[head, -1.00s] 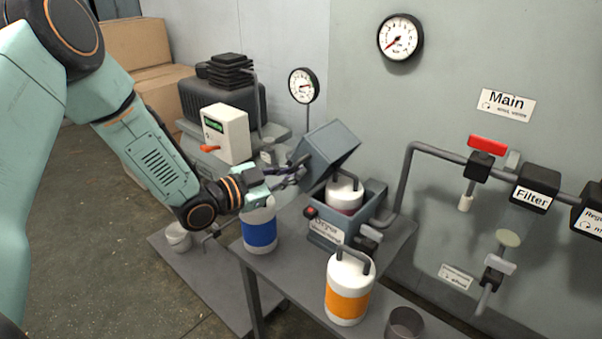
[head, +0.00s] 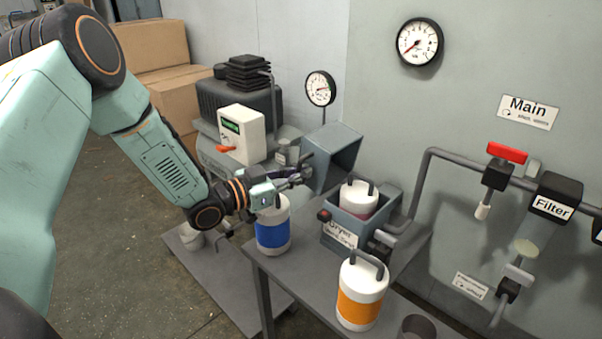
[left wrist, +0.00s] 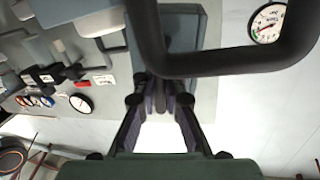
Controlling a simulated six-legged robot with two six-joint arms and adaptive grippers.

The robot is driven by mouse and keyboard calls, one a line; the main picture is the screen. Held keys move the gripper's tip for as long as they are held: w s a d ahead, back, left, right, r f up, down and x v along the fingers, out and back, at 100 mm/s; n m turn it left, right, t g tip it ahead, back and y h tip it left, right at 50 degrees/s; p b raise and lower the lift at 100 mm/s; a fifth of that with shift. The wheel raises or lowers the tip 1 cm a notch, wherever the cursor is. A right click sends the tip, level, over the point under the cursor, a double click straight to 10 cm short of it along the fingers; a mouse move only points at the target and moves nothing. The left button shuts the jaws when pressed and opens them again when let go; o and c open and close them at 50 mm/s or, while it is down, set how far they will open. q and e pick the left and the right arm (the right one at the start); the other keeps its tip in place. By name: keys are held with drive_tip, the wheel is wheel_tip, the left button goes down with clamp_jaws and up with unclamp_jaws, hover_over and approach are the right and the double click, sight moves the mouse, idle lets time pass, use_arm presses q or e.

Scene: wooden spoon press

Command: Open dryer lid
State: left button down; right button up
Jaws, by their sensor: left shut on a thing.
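The dryer (head: 341,233) is a grey-blue box on the metal table, with a white canister (head: 358,197) standing inside it. Its lid (head: 343,150) is raised, tilted well back, and its hollow underside faces right. My left gripper (head: 301,178) is at the lid's left side. In the left wrist view the fingers (left wrist: 163,105) are closed in around a dark bar-like part in front of the lid (left wrist: 183,30). The exact contact is hard to see in the head view. My right gripper is not in view.
A blue-banded canister (head: 273,231) stands under my left gripper, and an orange-banded canister (head: 361,297) stands in front of the dryer. A white control box (head: 242,135) is behind my arm. Pipes and a black filter (head: 555,197) line the right wall.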

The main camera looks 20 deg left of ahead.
use_arm(q)
drive_tip(key=shift+s+f, duration=0.1)
drive_tip(key=shift+f, duration=0.05)
drive_tip(key=c, duration=1.7)
unclamp_jaws()
drive_tip(key=shift+s, duration=0.1)
drive_tip(key=shift+c, duration=0.2)
drive_tip(key=shift+a+r, duration=0.1)
drive_tip(key=shift+r, duration=0.1)
drive_tip(key=shift+v, duration=3.85)
